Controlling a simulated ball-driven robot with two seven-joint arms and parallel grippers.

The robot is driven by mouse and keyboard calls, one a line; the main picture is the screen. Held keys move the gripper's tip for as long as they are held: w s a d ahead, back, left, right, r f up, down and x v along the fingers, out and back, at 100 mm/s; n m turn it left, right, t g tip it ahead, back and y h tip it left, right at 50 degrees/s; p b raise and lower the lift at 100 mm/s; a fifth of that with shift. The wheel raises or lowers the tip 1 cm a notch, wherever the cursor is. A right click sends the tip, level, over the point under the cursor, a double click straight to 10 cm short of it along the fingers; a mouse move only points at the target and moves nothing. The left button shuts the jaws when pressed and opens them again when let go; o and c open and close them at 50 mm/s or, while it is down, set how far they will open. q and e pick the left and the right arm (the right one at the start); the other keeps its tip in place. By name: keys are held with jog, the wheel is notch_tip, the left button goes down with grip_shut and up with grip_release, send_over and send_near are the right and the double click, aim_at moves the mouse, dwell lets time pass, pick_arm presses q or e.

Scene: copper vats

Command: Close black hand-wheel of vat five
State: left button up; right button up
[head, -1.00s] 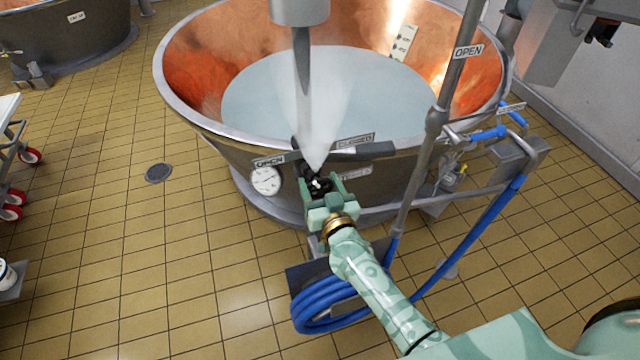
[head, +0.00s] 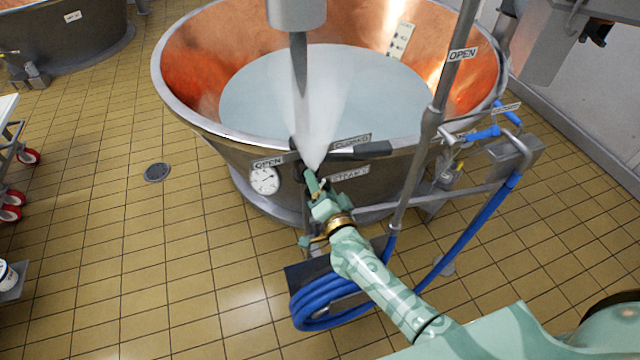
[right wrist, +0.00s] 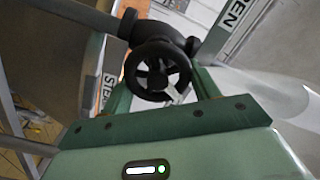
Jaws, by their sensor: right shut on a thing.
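The copper vat (head: 200,95) holds pale liquid, and a whitish spray or steam cone shows in front of it. The black hand-wheel (right wrist: 158,71) sits on a dark valve at the vat's front, between the two fingers of my right gripper (right wrist: 160,80) in the right wrist view. In the head view my right gripper (head: 314,183) is at the vat's front wall, rolled to one side, and mostly hides the wheel. It is shut on the wheel. My left gripper is not in view.
A round dial gauge (head: 264,180) is left of the wheel, with OPEN (head: 269,163) and CLOSED (head: 352,142) labels nearby. A coiled blue hose (head: 325,303) hangs below my arm. A steel post (head: 428,130) rises to the right.

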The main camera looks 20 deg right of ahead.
jog(key=m, duration=0.3)
jog(key=shift+d+f+m, duration=0.1)
jog(key=shift+f+m, duration=0.15)
jog(key=shift+m, duration=0.05)
jog(key=shift+f+m+b, duration=0.15)
jog(key=shift+m+b, duration=0.25)
jog(key=shift+m, duration=1.3)
jog(key=o, duration=1)
jog(key=shift+c, duration=0.2)
jog(key=shift+s, duration=0.1)
jog(key=s+p, duration=0.1)
jog(key=s, duration=1.5)
jog(key=shift+d, duration=0.3)
jog(key=shift+s, duration=0.1)
